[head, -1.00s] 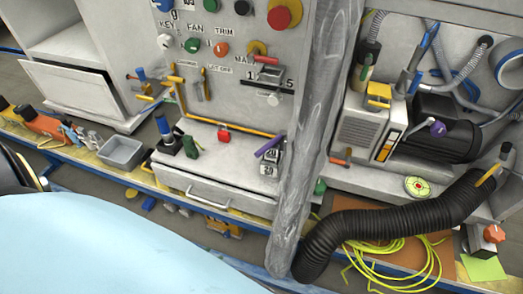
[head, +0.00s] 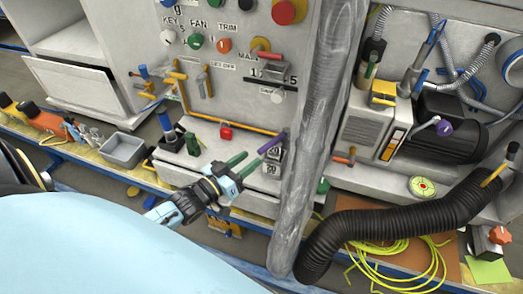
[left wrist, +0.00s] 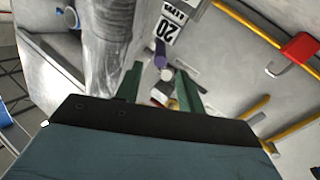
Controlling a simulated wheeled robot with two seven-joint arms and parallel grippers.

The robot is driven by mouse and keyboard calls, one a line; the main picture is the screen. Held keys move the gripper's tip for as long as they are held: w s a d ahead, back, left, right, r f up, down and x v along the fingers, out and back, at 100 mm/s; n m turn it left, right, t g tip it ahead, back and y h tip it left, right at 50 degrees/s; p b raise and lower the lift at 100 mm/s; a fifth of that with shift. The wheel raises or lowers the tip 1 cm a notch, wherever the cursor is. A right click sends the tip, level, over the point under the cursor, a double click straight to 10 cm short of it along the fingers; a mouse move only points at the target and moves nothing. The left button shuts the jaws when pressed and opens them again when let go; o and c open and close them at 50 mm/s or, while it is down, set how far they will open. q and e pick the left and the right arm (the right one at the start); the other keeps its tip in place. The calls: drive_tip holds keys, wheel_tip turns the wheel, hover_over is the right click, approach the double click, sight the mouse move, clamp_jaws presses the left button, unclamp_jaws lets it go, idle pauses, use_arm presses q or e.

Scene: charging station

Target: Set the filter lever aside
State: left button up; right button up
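My left gripper (head: 248,163) has two green fingers spread apart, pointing at the lever from the lower left. In the left wrist view the gap between the fingers (left wrist: 158,90) looks empty, with the purple end beyond the fingertips. My right gripper is not in view.
The clear tube (head: 310,150) hangs close right of the lever. A grey bin (head: 123,150) stands left. A black hose (head: 400,225) and yellow cable (head: 420,255) lie right.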

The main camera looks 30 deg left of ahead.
sight(259, 153)
use_arm(q)
drive_tip(key=x, duration=0.6)
drive_tip(key=shift+c, duration=0.2)
clamp_jaws()
